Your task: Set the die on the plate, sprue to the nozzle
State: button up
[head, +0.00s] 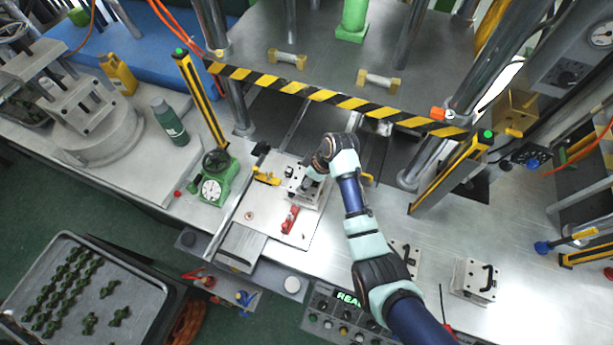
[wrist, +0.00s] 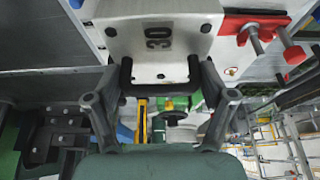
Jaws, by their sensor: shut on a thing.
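The die (head: 299,184) is a light metal block at the upper right part of the pale plate (head: 262,217), in front of the press. I cannot make out the sprue or the nozzle.
A red clamp (head: 289,220) and a yellow clamp (head: 266,178) stand close to the die. Another die with a black handle (head: 474,280) stands at right. Striped press bar (head: 330,97) and posts stand behind.

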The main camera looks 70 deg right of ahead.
jog(key=o, duration=1.7)
jog(key=shift+d, duration=0.1)
jog(key=shift+f, duration=0.15)
jog(key=v, duration=1.2)
